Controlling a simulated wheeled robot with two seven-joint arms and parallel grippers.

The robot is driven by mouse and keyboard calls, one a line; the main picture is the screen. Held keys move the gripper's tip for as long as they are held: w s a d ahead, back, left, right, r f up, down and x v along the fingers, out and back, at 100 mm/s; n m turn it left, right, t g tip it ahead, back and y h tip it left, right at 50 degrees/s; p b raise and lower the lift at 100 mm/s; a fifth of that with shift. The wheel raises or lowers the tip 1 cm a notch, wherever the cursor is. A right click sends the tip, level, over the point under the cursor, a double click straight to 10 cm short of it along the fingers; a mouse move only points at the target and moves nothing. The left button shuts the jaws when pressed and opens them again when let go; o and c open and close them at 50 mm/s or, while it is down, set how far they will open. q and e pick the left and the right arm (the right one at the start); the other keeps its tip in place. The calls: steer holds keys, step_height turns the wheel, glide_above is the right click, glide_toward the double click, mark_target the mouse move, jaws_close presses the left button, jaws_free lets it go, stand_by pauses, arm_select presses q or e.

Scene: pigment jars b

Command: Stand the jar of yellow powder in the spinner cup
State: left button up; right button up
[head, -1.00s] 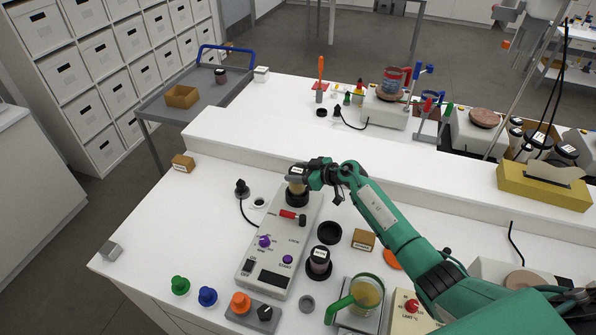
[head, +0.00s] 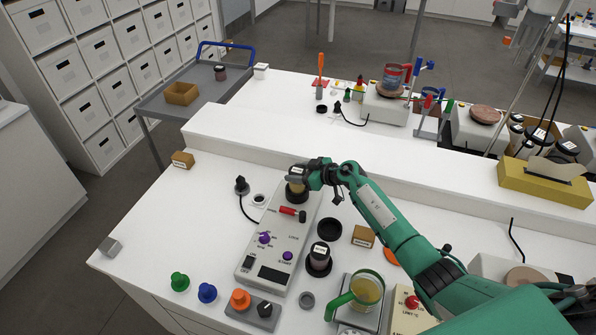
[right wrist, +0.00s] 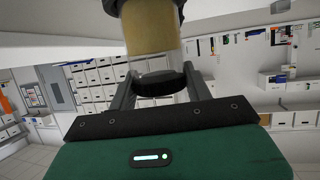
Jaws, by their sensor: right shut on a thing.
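The jar of yellow powder (head: 296,180) has a black lid and a white label. It stands upright over the black spinner cup (head: 296,195) at the far end of the white spinner box (head: 270,255). Its lower end meets the cup in the head view; I cannot tell how deep it sits. My right gripper (head: 307,174) is shut on the jar near its lid. In the right wrist view the lid (right wrist: 160,85) is between the fingers, with yellow powder (right wrist: 152,25) beyond it and a dark rim at the top edge. My left gripper is not in view.
A dark jar (head: 320,256) stands in a black holder right of the spinner box, near an empty black ring (head: 329,229) and a small brown box (head: 363,236). A green-handled beaker (head: 366,291) stands in front. A raised shelf (head: 250,150) runs behind. The bench's left part is mostly clear.

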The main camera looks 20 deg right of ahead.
steer(key=shift+f+b, duration=0.5)
steer(key=shift+f, duration=0.8)
steer(key=o, duration=1.4)
steer(key=shift+c, duration=0.2)
steer(key=b+v, duration=0.2)
steer(key=v, duration=1.1)
steer(key=shift+s+r, duration=0.3)
steer(key=shift+d, duration=0.15)
